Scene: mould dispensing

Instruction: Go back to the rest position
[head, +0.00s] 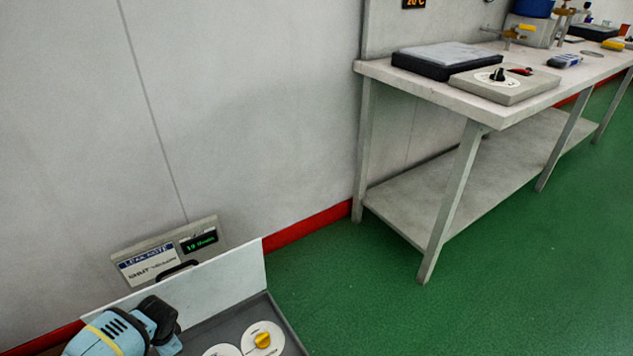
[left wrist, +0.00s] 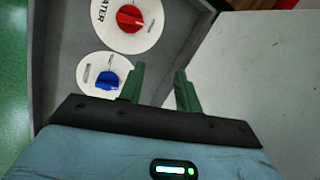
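My left gripper (left wrist: 159,70) shows in the left wrist view with its two green fingers apart and nothing between them. It is over a grey panel (left wrist: 55,55) and a pale wall. A blue knob (left wrist: 107,80) is just left of the fingers, and a red knob (left wrist: 130,18) is farther up; both sit on white discs. In the head view only part of my light blue left arm shows at the lower left, and its fingers are hidden. My right gripper is in neither view.
A grey unit (head: 290,325) with a yellow knob (head: 262,340) and a white upright board (head: 215,285) stands at the lower left. A display box (head: 165,255) is behind it. A steel table (head: 485,110) with equipment stands at the right. Green floor (head: 350,285) between them is clear.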

